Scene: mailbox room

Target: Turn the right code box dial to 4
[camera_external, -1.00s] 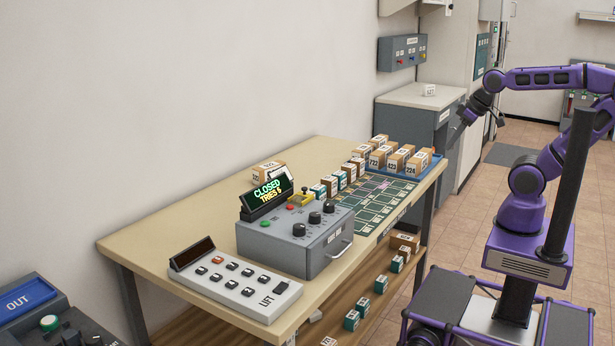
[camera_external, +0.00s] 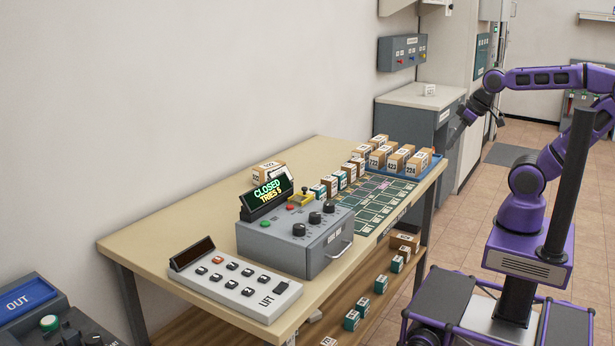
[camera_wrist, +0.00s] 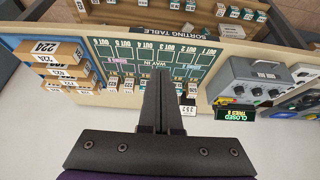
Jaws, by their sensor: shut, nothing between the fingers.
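The grey code box (camera_external: 300,253) stands on the near part of the table. It has three black dials in a row on top; the right dial (camera_external: 329,207) is the one farthest from the camera. The dial settings are too small to read. The box's sign (camera_external: 267,194) reads CLOSED, TRIES 5. In the wrist view the code box (camera_wrist: 237,72) shows upside down at the right, with its dials. My gripper (camera_external: 456,137) is past the far end of the table, well away from the dials. Its fingers (camera_wrist: 161,76) are together and empty in the wrist view.
On the table (camera_external: 150,233) are a white LIFT keypad (camera_external: 238,304), small boxes in rows, a green sorting mat (camera_external: 368,214) and a blue tray (camera_external: 432,166) of parcels. A grey cabinet (camera_external: 400,121) stands behind. Open floor lies right of the table.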

